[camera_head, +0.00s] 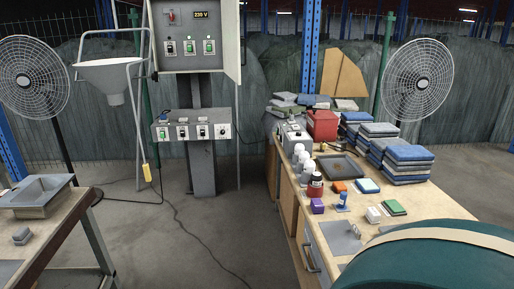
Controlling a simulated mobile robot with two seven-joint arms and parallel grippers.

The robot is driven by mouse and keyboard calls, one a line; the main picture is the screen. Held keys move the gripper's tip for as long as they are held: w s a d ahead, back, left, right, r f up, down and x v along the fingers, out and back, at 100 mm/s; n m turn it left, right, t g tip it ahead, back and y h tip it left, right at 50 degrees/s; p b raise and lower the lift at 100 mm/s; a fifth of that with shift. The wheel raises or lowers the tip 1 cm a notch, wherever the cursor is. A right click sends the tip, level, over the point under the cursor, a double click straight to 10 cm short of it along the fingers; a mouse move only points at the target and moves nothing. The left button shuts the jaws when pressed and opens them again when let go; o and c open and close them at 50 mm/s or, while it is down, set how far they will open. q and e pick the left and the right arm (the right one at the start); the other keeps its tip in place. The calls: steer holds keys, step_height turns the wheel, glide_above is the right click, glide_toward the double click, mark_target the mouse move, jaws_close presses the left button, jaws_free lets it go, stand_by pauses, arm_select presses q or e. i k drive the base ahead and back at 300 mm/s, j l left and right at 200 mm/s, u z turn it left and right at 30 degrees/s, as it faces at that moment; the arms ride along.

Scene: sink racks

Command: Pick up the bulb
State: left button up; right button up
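Several small white rounded objects (307,171) stand in a row along the left edge of the right workbench (437,199). They may be bulbs or bottles; they are too small to tell. I make out no other likely bulb. Neither of my grippers is in view.
The workbench also bears a dark tray (341,167), a purple block (317,206), a red box (322,124) and folded blue-grey cloths (407,160). A large teal rounded object (440,266) covers the lower right.

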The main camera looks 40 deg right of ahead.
mark_target(304, 156)
steer(key=i+z, duration=0.8)
steer(key=i+j+z, duration=0.35)
steer(key=i+l+z, duration=0.25)
steer(key=z, duration=0.15)
steer(key=i+l+z, duration=0.1)
steer(key=i+z, duration=0.65)
